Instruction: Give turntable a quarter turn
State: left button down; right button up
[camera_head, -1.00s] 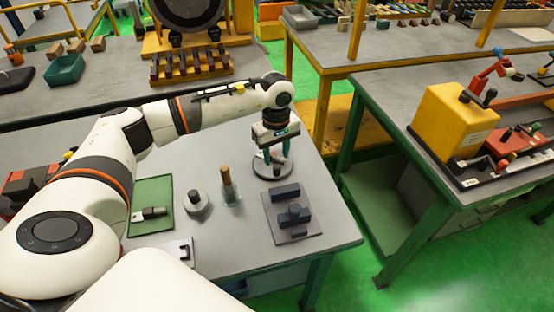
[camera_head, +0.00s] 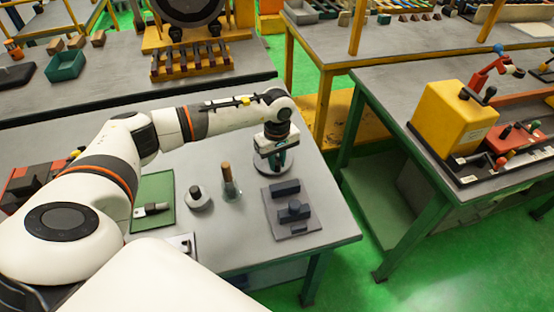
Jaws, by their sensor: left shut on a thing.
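The turntable (camera_head: 261,169) is a round grey disc near the far right part of the grey workbench. My left gripper (camera_head: 275,163) reaches down over it from the left and is shut on a part of the turntable. The gripper hides the middle of the disc and what it grips there. My right gripper is not in view.
A dark fixture plate with blocks (camera_head: 282,222) lies just in front of the turntable. A wooden-handled tool in a holder (camera_head: 230,183), a round grey piece (camera_head: 199,198) and a green mat (camera_head: 142,216) with a tool lie to the left. The bench's right edge is close.

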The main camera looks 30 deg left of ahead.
aim_at(288, 155)
pick_arm(q)
jog(key=shift+w+d+n+b, duration=0.1)
jog(key=shift+w+n+b, duration=0.05)
jog(key=shift+n+b, duration=0.25)
